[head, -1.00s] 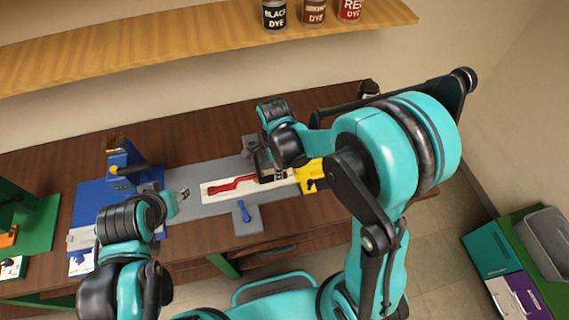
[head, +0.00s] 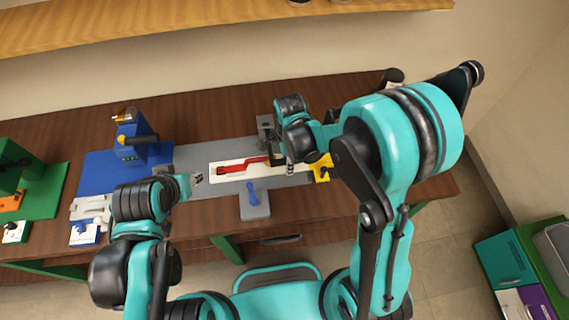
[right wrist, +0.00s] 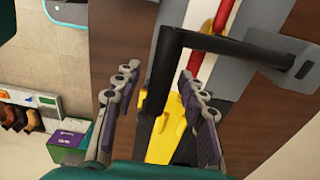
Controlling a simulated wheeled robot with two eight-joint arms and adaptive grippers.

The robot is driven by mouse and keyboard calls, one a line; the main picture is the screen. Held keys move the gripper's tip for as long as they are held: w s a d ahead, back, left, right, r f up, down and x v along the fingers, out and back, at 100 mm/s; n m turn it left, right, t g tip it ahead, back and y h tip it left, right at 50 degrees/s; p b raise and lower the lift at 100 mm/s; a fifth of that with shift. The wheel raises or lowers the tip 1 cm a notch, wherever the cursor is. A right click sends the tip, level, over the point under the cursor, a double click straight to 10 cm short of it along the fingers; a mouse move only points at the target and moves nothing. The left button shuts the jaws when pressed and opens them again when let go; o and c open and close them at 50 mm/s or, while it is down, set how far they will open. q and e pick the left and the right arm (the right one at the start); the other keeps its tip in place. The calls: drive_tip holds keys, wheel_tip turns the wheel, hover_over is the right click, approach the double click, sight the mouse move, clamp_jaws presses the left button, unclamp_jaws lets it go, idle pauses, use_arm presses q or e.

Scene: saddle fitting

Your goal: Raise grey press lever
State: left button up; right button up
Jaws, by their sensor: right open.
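The grey press (head: 266,128) stands at the back of the grey mat, partly hidden by my right arm in the head view. Its dark lever (right wrist: 210,42) crosses the right wrist view from the grey body at right, and its black handle (right wrist: 163,75) points toward my palm. My right gripper (right wrist: 157,76) is open, with one finger on each side of the handle. I see gaps beside the handle. My left gripper (head: 197,179) hangs at the left end of the grey mat, away from the press; its jaws are too small to read.
A red strap-shaped piece (head: 240,170) lies on a white board (head: 222,177) by the press. A yellow block (head: 322,168) is at its right end. A blue-handled grey fixture (head: 254,204) is in front. A blue press (head: 130,140) and green station (head: 45,190) stand left.

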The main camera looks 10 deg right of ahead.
drive_tip(key=c, duration=0.9)
drive_tip(key=shift+r, duration=0.15)
drive_tip(key=shift+w+r+p, duration=0.15)
drive_tip(key=shift+r+p, duration=0.35)
drive_tip(key=shift+r, duration=0.2)
